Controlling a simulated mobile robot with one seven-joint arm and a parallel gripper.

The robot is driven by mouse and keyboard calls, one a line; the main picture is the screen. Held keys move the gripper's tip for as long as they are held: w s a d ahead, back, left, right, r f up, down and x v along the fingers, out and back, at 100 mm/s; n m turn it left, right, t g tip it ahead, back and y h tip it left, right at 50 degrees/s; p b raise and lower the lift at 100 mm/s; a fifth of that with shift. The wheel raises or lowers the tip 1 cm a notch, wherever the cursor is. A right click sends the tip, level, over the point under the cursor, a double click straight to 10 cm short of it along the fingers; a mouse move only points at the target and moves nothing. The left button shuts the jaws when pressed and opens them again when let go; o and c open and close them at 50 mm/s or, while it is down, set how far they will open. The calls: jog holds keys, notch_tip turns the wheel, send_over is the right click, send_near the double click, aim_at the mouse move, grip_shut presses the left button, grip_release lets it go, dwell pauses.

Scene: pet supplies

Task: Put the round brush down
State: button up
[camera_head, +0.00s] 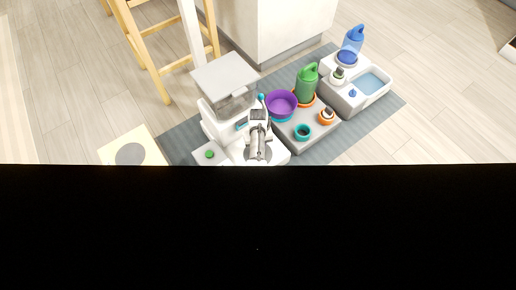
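My gripper (258,115) is at the end of my grey arm, over the front of a white pet feeder (226,82) with a grey see-through hopper. A small teal piece (262,97) shows just beyond the gripper, and another teal piece (241,126) shows to its left. Either may be part of the round brush, but they are too small to tell. The fingers are too small and covered to show whether they are open or shut.
A purple bowl (281,102), green watering can (307,84), teal cup (303,132) and orange-banded jar (327,116) stand right of the gripper. Farther right is a grey water basin (373,83) with a blue bottle (352,42). A green disc (210,154) lies left. Black covers the lower picture.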

jog(key=shift+r, duration=0.1)
jog(key=shift+f, duration=0.25)
jog(key=o, duration=1.1)
jog(key=shift+r, duration=0.1)
notch_tip(320, 180, up, 12)
jog(key=p, duration=1.1)
jog(key=shift+r+p, duration=0.15)
jog(key=shift+p, duration=0.15)
